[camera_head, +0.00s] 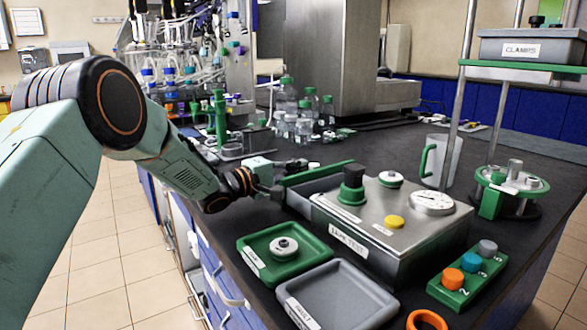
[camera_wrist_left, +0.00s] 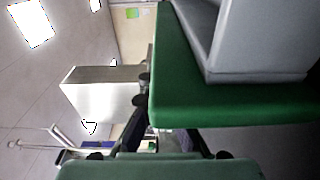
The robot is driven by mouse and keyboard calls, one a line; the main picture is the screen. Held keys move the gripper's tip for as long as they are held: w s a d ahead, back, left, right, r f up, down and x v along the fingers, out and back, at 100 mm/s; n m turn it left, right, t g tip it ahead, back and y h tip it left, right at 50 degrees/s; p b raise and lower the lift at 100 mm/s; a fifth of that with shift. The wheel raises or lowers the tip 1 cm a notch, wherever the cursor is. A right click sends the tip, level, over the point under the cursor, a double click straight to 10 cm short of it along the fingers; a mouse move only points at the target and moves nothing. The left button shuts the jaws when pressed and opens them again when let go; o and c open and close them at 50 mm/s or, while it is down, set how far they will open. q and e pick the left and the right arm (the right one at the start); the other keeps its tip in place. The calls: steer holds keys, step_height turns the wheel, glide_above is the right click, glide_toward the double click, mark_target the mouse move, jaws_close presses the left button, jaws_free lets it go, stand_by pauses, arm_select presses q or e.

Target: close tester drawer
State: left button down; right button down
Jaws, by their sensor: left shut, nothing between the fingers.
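The leak tester (camera_head: 400,232) is a metallic box on the dark bench, with a yellow button, a dial and a green-and-black knob on top. A green-edged drawer (camera_head: 318,174) shows at its back left side and appears to stick out toward the left. My left gripper (camera_head: 277,191) is shut and empty, close beside the drawer's left end; I cannot tell whether it touches. In the left wrist view a green panel (camera_wrist_left: 230,110) with a grey body (camera_wrist_left: 262,45) behind it fills the right, close to the dark fingertips (camera_wrist_left: 143,90). My right gripper is not in view.
A green tray (camera_head: 262,268) with a round part and a grey tray (camera_head: 350,300) lie in front of the tester. A green block with coloured knobs (camera_head: 465,275) and an orange ring (camera_head: 427,320) are at right. Bottles (camera_head: 300,118) and a clear jug (camera_head: 440,160) stand behind.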

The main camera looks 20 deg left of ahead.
mark_target(323, 179)
arm_select(q)
steer(key=shift+s+d, duration=0.15)
steer(key=shift+s, duration=0.05)
steer(key=s+d+p, duration=0.4)
steer(key=d, duration=0.1)
steer(key=s+d+p, duration=0.1)
steer(key=d+p, duration=0.1)
steer(key=shift+s+d+r, duration=0.15)
steer(key=shift+s+d, duration=0.1)
steer(key=shift+s, duration=0.15)
steer(key=shift+s+d, duration=0.3)
steer(key=shift+d, duration=0.1)
steer(key=shift+f, duration=0.25)
